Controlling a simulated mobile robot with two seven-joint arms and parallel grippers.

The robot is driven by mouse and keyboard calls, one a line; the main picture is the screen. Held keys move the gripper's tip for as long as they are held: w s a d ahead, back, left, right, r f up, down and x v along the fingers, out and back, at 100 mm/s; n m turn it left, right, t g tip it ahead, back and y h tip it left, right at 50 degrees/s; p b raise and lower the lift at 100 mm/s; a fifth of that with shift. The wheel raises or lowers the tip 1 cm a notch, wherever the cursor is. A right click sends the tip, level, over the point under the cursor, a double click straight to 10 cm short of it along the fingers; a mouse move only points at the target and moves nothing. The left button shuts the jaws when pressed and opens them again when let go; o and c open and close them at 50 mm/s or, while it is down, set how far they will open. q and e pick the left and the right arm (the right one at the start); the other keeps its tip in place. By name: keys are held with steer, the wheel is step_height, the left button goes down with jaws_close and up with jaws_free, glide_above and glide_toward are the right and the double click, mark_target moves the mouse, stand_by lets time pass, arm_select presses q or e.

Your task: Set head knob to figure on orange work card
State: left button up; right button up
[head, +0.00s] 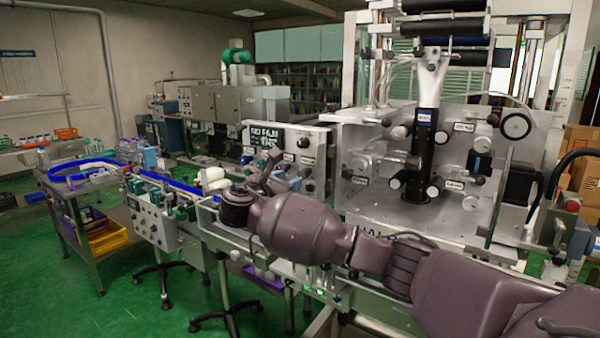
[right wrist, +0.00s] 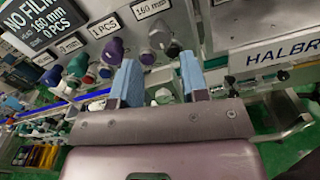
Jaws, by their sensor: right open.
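My right gripper (right wrist: 161,80) is open in the right wrist view, its two blue fingers apart and nothing seen held between them. The panel (head: 318,165) also shows in the head view behind my right gripper (head: 262,184). I cannot tell which knob is the head knob. I do not make out an orange work card. My left gripper is not in view.
A dark display (right wrist: 42,32) on the panel reads "NO FILM 160 mm 0 PCS". The large applicator (head: 355,135) with rollers stands right of the panel. A conveyor (head: 170,180) runs left from it. Cardboard boxes (head: 575,150) stand at the right. Green floor (head: 100,305) is open at the lower left.

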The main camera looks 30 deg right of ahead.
mark_target(301, 174)
steer(key=p+x, duration=0.1)
steer(key=x, duration=0.6)
steer(key=shift+a, duration=0.1)
steer(key=c, duration=0.6)
